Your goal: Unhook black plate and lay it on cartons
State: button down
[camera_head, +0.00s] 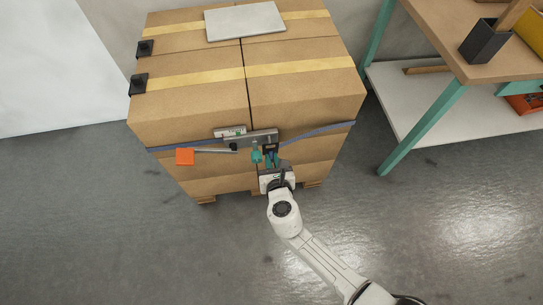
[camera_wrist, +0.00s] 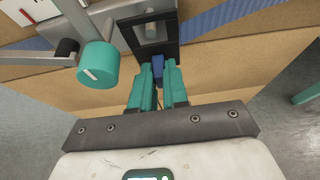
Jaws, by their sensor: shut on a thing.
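The black plate (camera_wrist: 152,32) has a square opening and sits upright against the grey device on the carton front; it shows small and dark in the head view (camera_head: 270,147). A blue tab (camera_wrist: 158,66) is at its lower edge. My gripper (camera_wrist: 158,72), with teal fingers, is shut on this tab, just below the plate. In the head view my gripper (camera_head: 270,160) reaches the carton front from below. Whether the plate is still hooked cannot be told. The cartons (camera_head: 190,100) form a block with a flat top.
A blue strap (camera_head: 320,132) runs round the cartons through the grey device (camera_head: 252,138). A teal knob (camera_wrist: 98,65) and a lever with an orange end (camera_head: 185,156) are left of my fingers. A pale panel (camera_head: 245,20) and black corner pieces (camera_head: 138,84) lie on top. A workbench (camera_head: 450,50) stands right.

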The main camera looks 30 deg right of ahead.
jog(key=shift+s+a, duration=0.2)
jog(key=shift+s, duration=0.45)
jog(key=shift+s+a, duration=0.25)
jog(key=shift+s, duration=0.4)
jog(key=shift+s+a, duration=0.2)
jog(key=shift+s, duration=0.45)
jog(key=s+a+r+p, duration=0.1)
jog(key=s+r+p, duration=0.2)
jog(key=r+p, duration=0.9)
jog(key=s+r+p, duration=0.2)
jog(key=r+p, duration=1)
jog(key=shift+s+a, duration=0.4)
jog(key=shift+w, duration=0.1)
